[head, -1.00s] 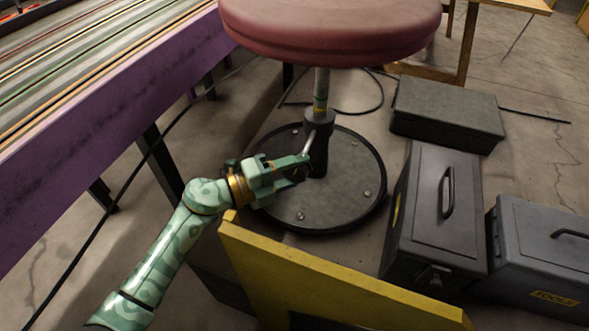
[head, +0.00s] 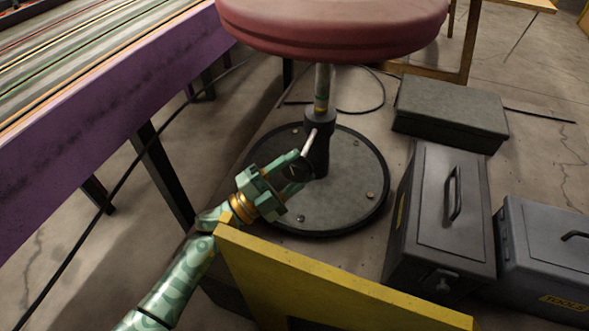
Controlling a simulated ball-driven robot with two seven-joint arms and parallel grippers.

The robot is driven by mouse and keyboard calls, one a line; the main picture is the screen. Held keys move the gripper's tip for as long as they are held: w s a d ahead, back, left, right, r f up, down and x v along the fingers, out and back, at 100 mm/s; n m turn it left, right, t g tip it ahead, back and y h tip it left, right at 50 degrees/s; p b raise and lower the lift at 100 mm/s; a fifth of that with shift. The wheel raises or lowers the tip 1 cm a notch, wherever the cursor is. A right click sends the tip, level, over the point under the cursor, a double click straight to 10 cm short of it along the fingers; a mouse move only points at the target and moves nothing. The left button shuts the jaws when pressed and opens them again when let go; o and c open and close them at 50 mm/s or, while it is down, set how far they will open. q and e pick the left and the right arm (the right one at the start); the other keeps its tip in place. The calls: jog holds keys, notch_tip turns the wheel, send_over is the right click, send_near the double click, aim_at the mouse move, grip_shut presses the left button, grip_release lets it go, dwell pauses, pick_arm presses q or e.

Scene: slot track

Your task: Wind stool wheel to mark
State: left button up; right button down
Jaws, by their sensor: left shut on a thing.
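The stool has a round dark red seat (head: 335,28) on a silver post (head: 322,82) with thin coloured bands near its lower part. The post enters a black column (head: 318,150) on a round black base (head: 340,195). A small dark wheel (head: 301,170) sits on the column's left side, mostly covered by my fingers. A silver lever (head: 309,142) slants beside it. My left gripper (head: 298,167), patterned green, is shut on the wheel and comes in from the lower left. My right gripper is not in view.
A yellow board (head: 320,283) stands in front of the base, close to my left arm. Dark toolboxes (head: 433,225) stand to the right, with a grey-green case (head: 450,112) behind. A purple-sided bench (head: 110,120) runs along the left. Cables lie on the floor.

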pick_arm(q)
jog(key=shift+f+n, duration=0.15)
jog(key=shift+n, duration=0.15)
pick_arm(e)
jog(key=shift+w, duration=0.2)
pick_arm(q)
jog(key=o, duration=1)
jog(key=shift+a, duration=0.1)
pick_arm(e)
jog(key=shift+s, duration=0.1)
pick_arm(q)
jog(key=shift+s+a, duration=0.25)
jog(key=shift+a, duration=0.05)
jog(key=v, duration=0.5)
jog(key=p+v, duration=0.1)
jog(key=v, duration=0.4)
jog(key=p+v, duration=0.1)
jog(key=v, duration=0.4)
jog(key=shift+s+f, duration=0.15)
jog(key=shift+f, duration=0.25)
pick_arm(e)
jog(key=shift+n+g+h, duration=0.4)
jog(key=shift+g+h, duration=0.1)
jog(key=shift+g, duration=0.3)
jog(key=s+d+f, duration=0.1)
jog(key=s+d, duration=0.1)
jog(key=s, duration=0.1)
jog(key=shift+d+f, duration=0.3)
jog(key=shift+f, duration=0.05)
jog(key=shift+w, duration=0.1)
